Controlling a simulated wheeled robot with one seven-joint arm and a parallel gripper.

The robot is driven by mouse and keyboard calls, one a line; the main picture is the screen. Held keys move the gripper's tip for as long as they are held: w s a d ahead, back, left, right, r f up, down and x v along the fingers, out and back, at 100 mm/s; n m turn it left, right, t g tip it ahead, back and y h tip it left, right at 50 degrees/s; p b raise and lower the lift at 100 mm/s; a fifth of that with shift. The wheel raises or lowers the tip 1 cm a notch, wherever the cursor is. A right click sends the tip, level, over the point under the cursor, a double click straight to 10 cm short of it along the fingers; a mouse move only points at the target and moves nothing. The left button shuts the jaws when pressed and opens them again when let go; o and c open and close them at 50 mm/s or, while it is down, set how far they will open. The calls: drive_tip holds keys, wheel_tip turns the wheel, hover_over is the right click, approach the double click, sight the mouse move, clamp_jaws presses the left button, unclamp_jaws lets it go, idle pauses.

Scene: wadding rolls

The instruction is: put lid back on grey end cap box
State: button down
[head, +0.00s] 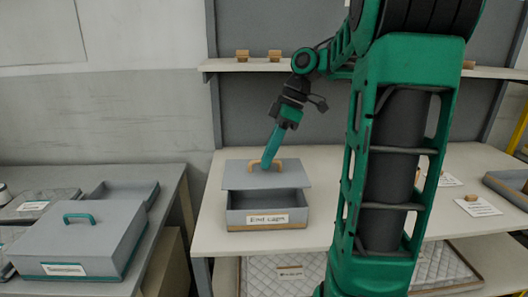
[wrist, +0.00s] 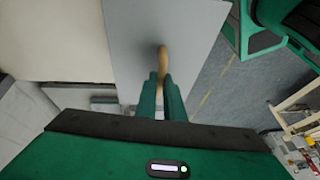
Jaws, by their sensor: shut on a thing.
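The grey end cap box (head: 266,218), with a white label reading "End caps", sits near the left front of the light table. Its grey lid (head: 240,174) with a tan handle is above the box, tilted, with a dark gap between lid and box at the front. My gripper (head: 268,160) is shut on the lid's handle from above. In the wrist view the gripper (wrist: 162,92) closes around the tan handle, and the grey lid (wrist: 135,40) fills the upper middle. Whether the lid's rear edge touches the box is hidden.
A larger grey box (head: 80,240) with a green handle stands on the left table, beside an open grey tray (head: 125,190). A shelf (head: 235,66) with small tan blocks runs behind. Cards (head: 478,206) lie to the right.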

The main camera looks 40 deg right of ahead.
sight(268, 171)
drive_tip(key=shift+a+f, duration=0.1)
drive_tip(key=shift+f, duration=2.25)
drive_tip(key=shift+s, duration=0.15)
drive_tip(key=shift+f, duration=0.6)
idle(0.9)
drive_tip(key=c, duration=1.3)
unclamp_jaws()
drive_tip(key=shift+r, duration=0.1)
